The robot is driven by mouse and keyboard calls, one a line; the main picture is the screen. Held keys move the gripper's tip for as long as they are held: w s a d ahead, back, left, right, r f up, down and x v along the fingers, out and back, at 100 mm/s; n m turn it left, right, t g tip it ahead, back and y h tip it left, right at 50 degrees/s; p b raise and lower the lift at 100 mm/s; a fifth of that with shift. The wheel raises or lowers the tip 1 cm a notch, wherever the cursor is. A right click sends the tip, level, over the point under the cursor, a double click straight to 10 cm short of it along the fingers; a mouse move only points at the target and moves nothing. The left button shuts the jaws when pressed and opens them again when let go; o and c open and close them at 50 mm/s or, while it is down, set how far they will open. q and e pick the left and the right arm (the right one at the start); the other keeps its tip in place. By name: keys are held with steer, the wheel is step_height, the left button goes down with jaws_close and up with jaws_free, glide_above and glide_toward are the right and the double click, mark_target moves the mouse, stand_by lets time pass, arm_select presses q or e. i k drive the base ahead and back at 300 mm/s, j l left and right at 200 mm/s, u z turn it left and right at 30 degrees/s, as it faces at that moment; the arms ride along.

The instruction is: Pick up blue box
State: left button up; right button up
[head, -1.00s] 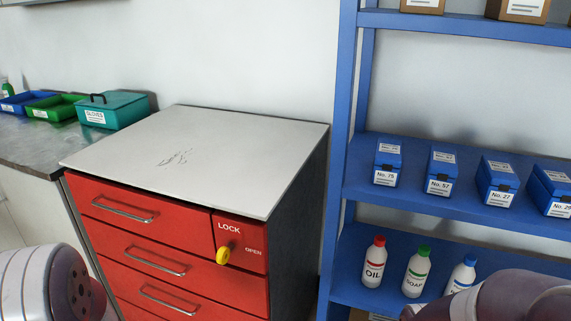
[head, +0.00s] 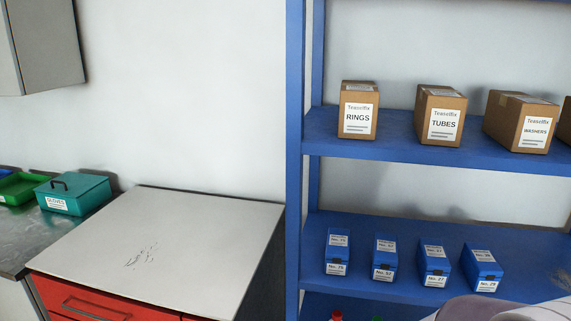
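Several small blue boxes with white number labels stand in a row on the middle shelf of the blue rack in the head view. From left to right they are the No. 75 box (head: 338,252), the No. 52 box (head: 384,258), the No. 27 box (head: 434,263) and the No. 29 box (head: 482,267). All stand upright and apart from each other. Part of my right arm shows at the bottom right, below the No. 29 box. Neither gripper shows in the head view.
Cardboard boxes labelled RINGS (head: 358,110), TUBES (head: 440,115) and WASHERS (head: 521,122) stand on the shelf above. The blue rack post (head: 295,150) is left of the boxes. A red drawer cabinet (head: 150,245) with a clear white top stands left. A teal GLOVES box (head: 80,195) sits on the counter.

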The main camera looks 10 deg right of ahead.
mark_target(484, 274)
steer(key=z, duration=1.5)
steer(key=i+l+z, duration=0.1)
steer(key=i+l, duration=0.65)
steer(key=i, duration=0.4)
steer(key=i+l+z, duration=0.1)
steer(key=i, duration=0.35)
